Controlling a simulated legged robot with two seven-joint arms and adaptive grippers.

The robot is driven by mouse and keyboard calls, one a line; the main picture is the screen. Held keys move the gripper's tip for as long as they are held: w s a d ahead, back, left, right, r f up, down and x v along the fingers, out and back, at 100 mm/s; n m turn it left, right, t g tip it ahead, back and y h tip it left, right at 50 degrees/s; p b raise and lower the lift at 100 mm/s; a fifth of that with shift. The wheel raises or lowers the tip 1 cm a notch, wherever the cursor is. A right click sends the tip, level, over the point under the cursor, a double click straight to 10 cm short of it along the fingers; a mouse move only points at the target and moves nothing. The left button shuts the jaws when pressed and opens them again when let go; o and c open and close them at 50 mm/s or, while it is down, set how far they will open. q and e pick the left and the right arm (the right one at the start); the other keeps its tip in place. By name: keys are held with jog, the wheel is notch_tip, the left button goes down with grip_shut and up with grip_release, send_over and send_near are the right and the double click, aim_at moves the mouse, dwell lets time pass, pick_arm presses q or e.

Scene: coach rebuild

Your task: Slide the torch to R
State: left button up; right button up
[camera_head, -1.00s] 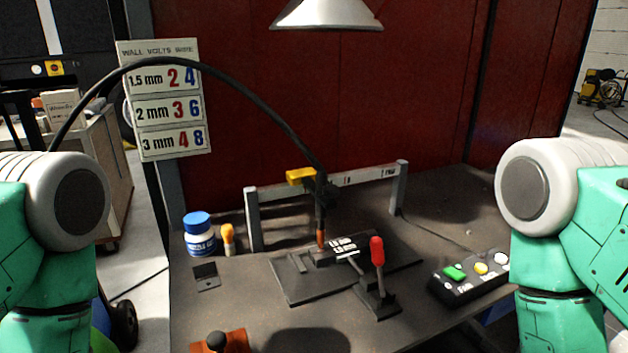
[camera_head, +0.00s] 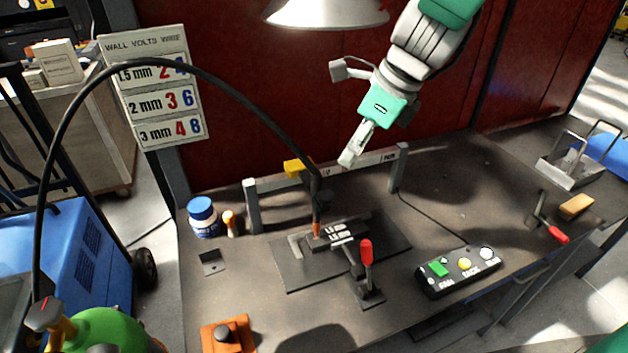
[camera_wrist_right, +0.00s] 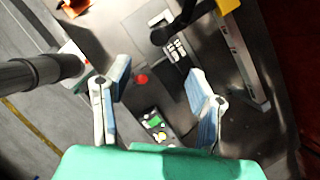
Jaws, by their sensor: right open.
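The torch (camera_head: 317,195) is black with a copper tip pointing down at the workpiece (camera_head: 337,233), and a black cable arcs from it to the left. A yellow block (camera_head: 298,168) sits at its top on the left part of the grey rail (camera_head: 372,161). Dark marks on the rail are too small to read. My right gripper (camera_head: 342,115) is open and empty, above and behind the rail, right of the torch. In the right wrist view my open jaws (camera_wrist_right: 160,88) have nothing between them; the yellow block (camera_wrist_right: 228,5) and rail (camera_wrist_right: 243,62) lie right of them.
A red-knobbed clamp (camera_head: 366,262) stands in front of the workpiece. A button box (camera_head: 458,270) is to its right. A blue-capped bottle (camera_head: 203,217) stands left of the rail. A lamp shade (camera_head: 326,12) hangs near my right arm. The bench is clear behind the button box.

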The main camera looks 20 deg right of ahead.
send_over(325, 194)
jog(key=s+d, duration=0.1)
jog(key=s, duration=0.1)
notch_tip(325, 194, down, 7)
jog(key=x, duration=0.2)
jog(key=d+b+x, duration=0.1)
jog(key=x, duration=0.2)
jog(key=shift+w+f+b, duration=0.15)
jog(key=shift+f+b, duration=0.15)
jog(key=shift+a+f, duration=0.1)
jog(key=shift+a, duration=0.2)
